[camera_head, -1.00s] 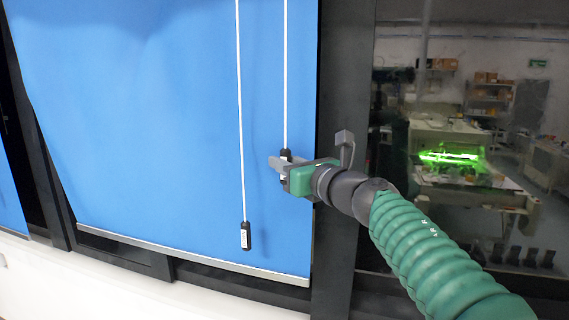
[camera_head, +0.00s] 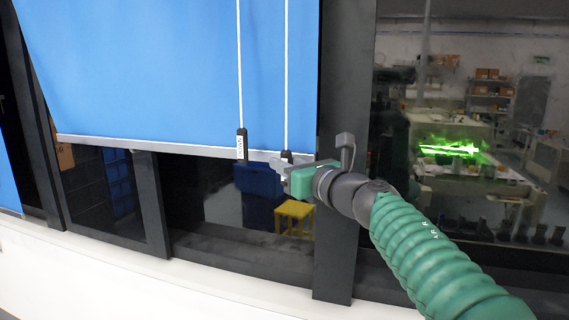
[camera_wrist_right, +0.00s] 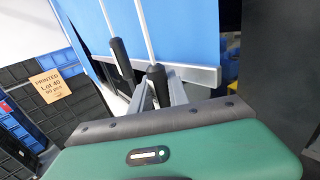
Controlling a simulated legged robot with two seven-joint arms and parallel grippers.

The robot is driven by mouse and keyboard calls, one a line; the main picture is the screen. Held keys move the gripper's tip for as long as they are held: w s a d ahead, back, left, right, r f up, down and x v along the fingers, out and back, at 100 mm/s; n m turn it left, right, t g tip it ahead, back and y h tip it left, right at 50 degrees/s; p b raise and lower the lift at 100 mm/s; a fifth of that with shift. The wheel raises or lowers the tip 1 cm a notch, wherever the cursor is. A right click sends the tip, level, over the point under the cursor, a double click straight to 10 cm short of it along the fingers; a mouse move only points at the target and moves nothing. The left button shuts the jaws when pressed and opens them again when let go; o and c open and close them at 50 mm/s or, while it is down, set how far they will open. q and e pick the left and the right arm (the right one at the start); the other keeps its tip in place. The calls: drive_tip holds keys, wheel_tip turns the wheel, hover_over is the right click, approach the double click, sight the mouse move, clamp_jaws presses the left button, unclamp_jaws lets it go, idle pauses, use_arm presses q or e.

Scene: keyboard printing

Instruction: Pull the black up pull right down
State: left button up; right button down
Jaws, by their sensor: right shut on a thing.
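A blue roller blind (camera_head: 170,75) covers the upper part of the window, its grey bottom bar (camera_head: 90,141) high above the white sill. Two white cords hang in front of it, each ending in a black pull. The left pull (camera_head: 242,145) hangs free near the bar. The right pull (camera_head: 287,154) is in my right gripper (camera_head: 279,165), which is shut on it and level with the bar. In the right wrist view, the right pull (camera_wrist_right: 157,78) stands between the fingers and the left pull (camera_wrist_right: 120,58) hangs apart. My left gripper is not in view.
A dark window post (camera_head: 335,250) stands right of the blind. Behind the glass show a yellow stool (camera_head: 294,214) and a machine with a green glow (camera_head: 448,149). Dark crates with a "PRINTED Lot 40" label (camera_wrist_right: 57,86) show in the wrist view. The white sill (camera_head: 150,285) is clear.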

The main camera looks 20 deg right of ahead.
wheel_tip(320, 180, down, 19)
drive_tip(key=b, duration=1.5)
drive_tip(key=shift+r, duration=0.1)
drive_tip(key=c, duration=1.5)
unclamp_jaws()
drive_tip(key=shift+o, duration=1.2)
drive_tip(key=shift+s+d+r, duration=0.1)
drive_tip(key=shift+r, duration=0.05)
